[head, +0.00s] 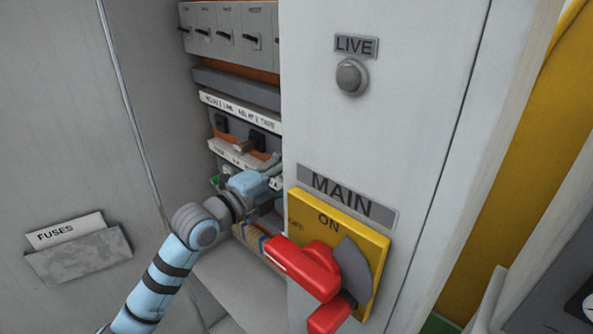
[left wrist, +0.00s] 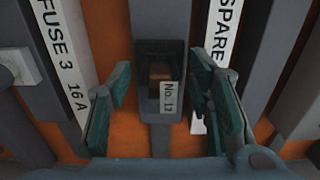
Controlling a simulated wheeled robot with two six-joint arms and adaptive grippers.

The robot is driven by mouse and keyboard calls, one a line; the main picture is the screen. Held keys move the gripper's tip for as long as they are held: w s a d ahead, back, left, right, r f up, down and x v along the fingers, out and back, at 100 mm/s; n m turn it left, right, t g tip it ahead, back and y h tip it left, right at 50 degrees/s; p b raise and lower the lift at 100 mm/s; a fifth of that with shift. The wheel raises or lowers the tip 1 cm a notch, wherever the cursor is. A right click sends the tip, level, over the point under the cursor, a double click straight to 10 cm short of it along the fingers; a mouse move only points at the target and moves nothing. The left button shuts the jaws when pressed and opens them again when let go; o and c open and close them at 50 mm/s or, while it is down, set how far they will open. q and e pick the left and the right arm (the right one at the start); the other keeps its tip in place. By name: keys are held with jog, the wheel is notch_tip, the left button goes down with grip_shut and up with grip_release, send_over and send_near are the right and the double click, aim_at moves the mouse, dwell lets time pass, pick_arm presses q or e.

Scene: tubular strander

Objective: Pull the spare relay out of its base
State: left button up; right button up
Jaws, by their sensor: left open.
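In the left wrist view, a dark narrow housing (left wrist: 160,80) with a brown recess and a white "No. 12" tag (left wrist: 168,94) stands between my fingers. A white "SPARE" strip (left wrist: 228,38) is to its right. I cannot tell whether this housing is the spare relay or its base. My left gripper (left wrist: 160,108) is open, one finger on each side of the housing, and no clear contact shows. In the head view, my left gripper (head: 275,173) reaches into the cabinet, its tips partly hidden by the grey front panel. My right gripper is not in view.
A "FUSE 3 16 A" strip (left wrist: 63,45) lies left of the housing. The grey panel (head: 400,85) carries a "LIVE" lamp (head: 350,77) and a yellow "MAIN" switch with a red handle (head: 303,268), close to my arm. Dark modules (head: 221,122) sit on the row above.

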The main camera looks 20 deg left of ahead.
aim_at(281, 178)
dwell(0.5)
pick_arm(q)
grip_shut()
jog(key=shift+s+a, duration=0.1)
jog(key=shift+v, duration=0.8)
jog(key=shift+s+a+p, duration=0.15)
jog(key=shift+s+p, duration=0.15)
jog(key=shift+s, duration=0.3)
jog(key=shift+p+v, duration=0.85)
jog(key=shift+v, duration=0.65)
jog(key=shift+w, duration=0.1)
